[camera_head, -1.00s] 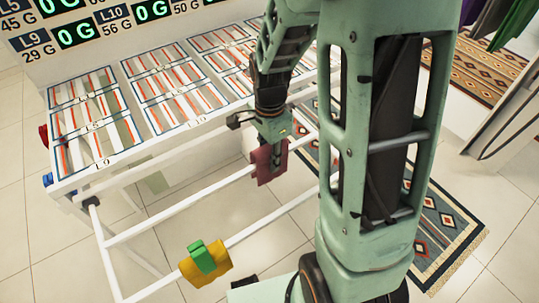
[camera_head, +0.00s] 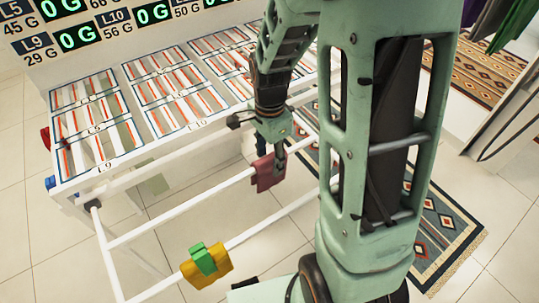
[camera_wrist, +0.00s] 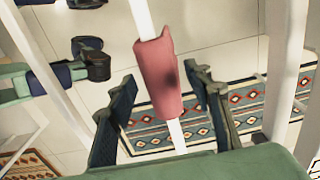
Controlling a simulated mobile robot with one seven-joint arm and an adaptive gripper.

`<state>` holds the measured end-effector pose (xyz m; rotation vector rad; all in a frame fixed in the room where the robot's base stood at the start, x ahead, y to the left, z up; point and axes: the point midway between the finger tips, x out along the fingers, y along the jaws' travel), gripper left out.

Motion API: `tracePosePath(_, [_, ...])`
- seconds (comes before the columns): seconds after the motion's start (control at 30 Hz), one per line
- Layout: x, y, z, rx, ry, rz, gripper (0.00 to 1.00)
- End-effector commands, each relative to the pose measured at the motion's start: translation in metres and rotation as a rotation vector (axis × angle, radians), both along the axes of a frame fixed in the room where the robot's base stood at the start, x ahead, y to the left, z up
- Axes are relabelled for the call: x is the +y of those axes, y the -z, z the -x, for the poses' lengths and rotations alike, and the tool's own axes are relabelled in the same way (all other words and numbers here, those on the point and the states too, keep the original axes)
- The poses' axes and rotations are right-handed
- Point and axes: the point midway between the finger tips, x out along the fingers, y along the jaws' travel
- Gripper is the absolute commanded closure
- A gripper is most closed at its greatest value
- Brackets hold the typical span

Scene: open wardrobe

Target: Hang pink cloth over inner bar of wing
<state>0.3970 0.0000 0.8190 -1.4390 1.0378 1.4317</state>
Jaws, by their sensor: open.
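The pink cloth (camera_head: 266,173) is draped over the inner white bar (camera_head: 190,207) of the rack's wing. In the wrist view the cloth (camera_wrist: 158,80) is folded around the bar (camera_wrist: 177,136), which shows above and below it. My gripper (camera_head: 279,160) is just above and beside the cloth in the head view. In the wrist view the fingers of my gripper (camera_wrist: 163,80) are spread wide on either side of the cloth, with gaps between them and it. The gripper is open and holds nothing.
A yellow cloth (camera_head: 216,273) with a green piece (camera_head: 203,261) on top hangs on the outer bar (camera_head: 268,233). The panelled rack top (camera_head: 142,150) stands behind. A patterned rug (camera_head: 448,232) lies on the floor at right. Dark and green garments (camera_head: 514,25) hang top right.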

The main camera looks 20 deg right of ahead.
Motion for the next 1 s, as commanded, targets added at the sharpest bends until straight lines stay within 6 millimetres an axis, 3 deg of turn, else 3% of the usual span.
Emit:
tracePosePath(0.17, [0.0,-0.012,-0.001,-0.003,0.0,0.0,0.54])
tracePosePath(0.5, [0.0,-0.08,-0.001,-0.006,-0.001,0.0,0.54])
tracePosePath(0.7, [0.0,-0.11,0.0,-0.003,-0.001,0.0,0.54])
tracePosePath(1.0, [0.0,-0.12,0.001,0.0,0.0,0.0,0.54])
